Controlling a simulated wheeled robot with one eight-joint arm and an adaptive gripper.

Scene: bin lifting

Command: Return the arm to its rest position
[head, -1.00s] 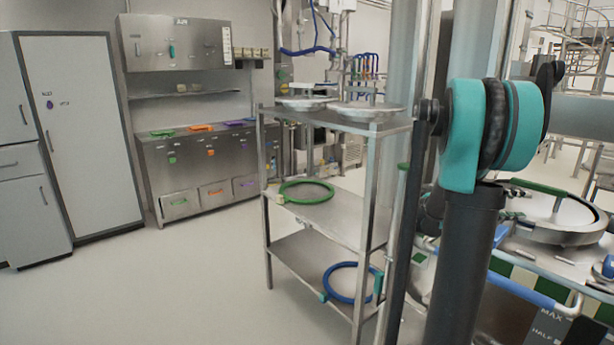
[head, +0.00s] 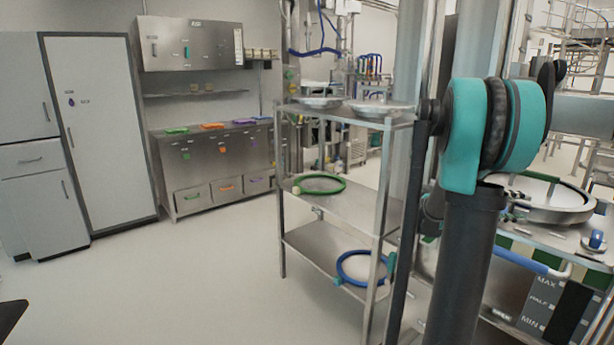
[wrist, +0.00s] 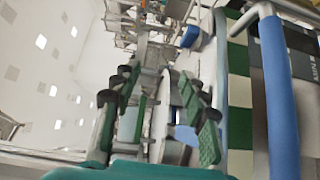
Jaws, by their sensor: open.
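My gripper (wrist: 158,88) shows in the wrist view with its two green-padded fingers spread apart. Nothing is held between them. The gripper is out of the head view. My arm's upper links (head: 490,140), dark with teal bands, stand at the right of the head view. In the wrist view, a blue rail (wrist: 279,95) and a green-and-white checked strip (wrist: 239,90) lie to the right of the fingers.
A steel shelf rack (head: 330,207) stands left of my arm, holding green and blue rings. A round-lidded steel vessel (head: 540,198) and a MAX/MIN level panel (head: 542,302) are close on the right. Open floor (head: 180,285) lies at the left, with cabinets (head: 100,125) behind.

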